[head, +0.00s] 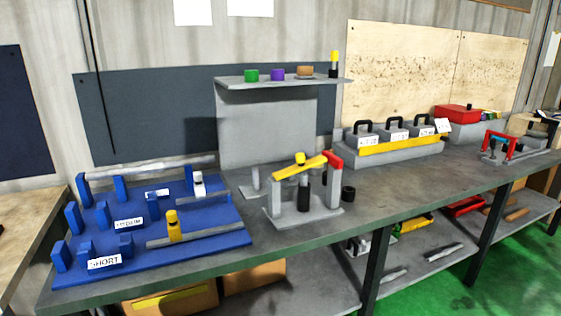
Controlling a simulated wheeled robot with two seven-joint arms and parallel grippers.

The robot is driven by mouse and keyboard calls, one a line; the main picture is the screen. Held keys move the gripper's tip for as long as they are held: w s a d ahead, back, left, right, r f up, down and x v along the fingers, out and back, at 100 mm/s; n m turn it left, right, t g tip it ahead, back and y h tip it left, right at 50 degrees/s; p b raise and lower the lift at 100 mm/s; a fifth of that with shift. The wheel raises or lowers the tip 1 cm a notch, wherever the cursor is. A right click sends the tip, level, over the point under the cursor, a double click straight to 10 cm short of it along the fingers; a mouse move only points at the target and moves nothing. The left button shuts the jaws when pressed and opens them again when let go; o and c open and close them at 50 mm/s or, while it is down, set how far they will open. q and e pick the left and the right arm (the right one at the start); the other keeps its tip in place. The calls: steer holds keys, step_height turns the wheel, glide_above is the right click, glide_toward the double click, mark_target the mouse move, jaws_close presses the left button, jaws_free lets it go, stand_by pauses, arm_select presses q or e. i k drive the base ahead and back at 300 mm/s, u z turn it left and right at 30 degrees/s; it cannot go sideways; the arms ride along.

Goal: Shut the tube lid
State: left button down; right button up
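No part labelled as a tube lid shows, so I cannot tell for sure which part it is. A grey fixture (292,214) in the middle of the bench carries a slanted yellow bar (288,171) and a red block (336,168). A black cylinder (303,197) stands upright under the bar. A yellow knob (300,158) shows at the bar. A small black cylinder (348,193) is at the fixture's right. A black and yellow upright piece (334,65) stands on the shelf's right end. Neither of my grippers is in view.
A blue rack (190,235) labelled SHORT and MEDIUM holds bars at the bench's left. Green (251,75), purple (278,75) and brown (305,72) pieces sit on a grey shelf (270,84). A grey box with black handles (400,150) and a red-topped box (457,114) stand right.

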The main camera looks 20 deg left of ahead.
mark_target(303, 164)
steer(key=z, duration=0.05)
steer(key=k, duration=0.1)
steer(key=u, duration=1.55)
steer(key=i, duration=1.05)
steer(key=z, duration=1.7)
